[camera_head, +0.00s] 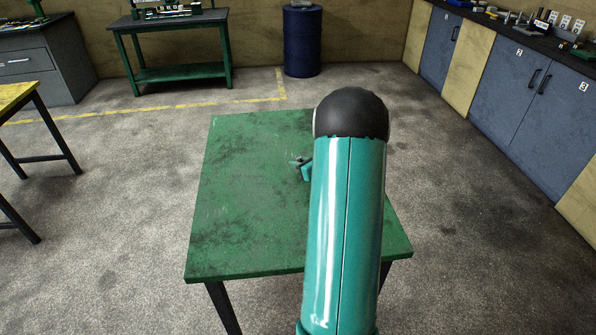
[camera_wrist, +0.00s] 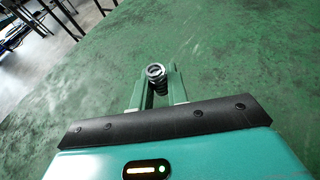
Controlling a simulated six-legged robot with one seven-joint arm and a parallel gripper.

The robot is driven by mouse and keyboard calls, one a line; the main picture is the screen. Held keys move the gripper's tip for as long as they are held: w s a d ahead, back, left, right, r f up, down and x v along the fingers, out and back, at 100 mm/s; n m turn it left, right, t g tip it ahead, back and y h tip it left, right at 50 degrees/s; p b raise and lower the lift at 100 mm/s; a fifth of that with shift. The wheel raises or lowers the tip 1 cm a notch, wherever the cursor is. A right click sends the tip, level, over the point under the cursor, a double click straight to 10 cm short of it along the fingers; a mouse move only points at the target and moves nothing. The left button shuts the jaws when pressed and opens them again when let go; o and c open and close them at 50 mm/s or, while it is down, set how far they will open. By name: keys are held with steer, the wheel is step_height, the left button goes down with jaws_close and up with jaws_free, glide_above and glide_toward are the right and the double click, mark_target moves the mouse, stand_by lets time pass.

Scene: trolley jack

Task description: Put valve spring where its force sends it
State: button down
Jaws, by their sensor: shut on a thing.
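The valve spring (camera_wrist: 155,75) is a small dark metal coil with a bright ring at its top. In the wrist view it sits between the two green fingers of my gripper (camera_wrist: 157,88), which is shut on it. The green tabletop (camera_wrist: 240,60) lies beneath and around it; I cannot tell whether the spring touches the top. In the head view my teal arm covers most of the gripper, and only a small part of it (camera_head: 303,166) shows over the green table (camera_head: 245,190). The spring is not clear there.
The visible left part of the green table is bare. A green workbench (camera_head: 180,73) and a blue drum (camera_head: 302,42) stand at the back. Blue cabinets (camera_head: 530,95) with items on top line the right. A yellow-topped table (camera_head: 15,97) is at the left. Open floor lies between.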

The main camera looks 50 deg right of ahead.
steer(key=shift+w+f, duration=0.2)
steer(key=shift+f, duration=1.55)
steer(key=shift+f, duration=0.15)
steer(key=c, duration=1.4)
jaws_free()
steer(key=shift+o, duration=0.2)
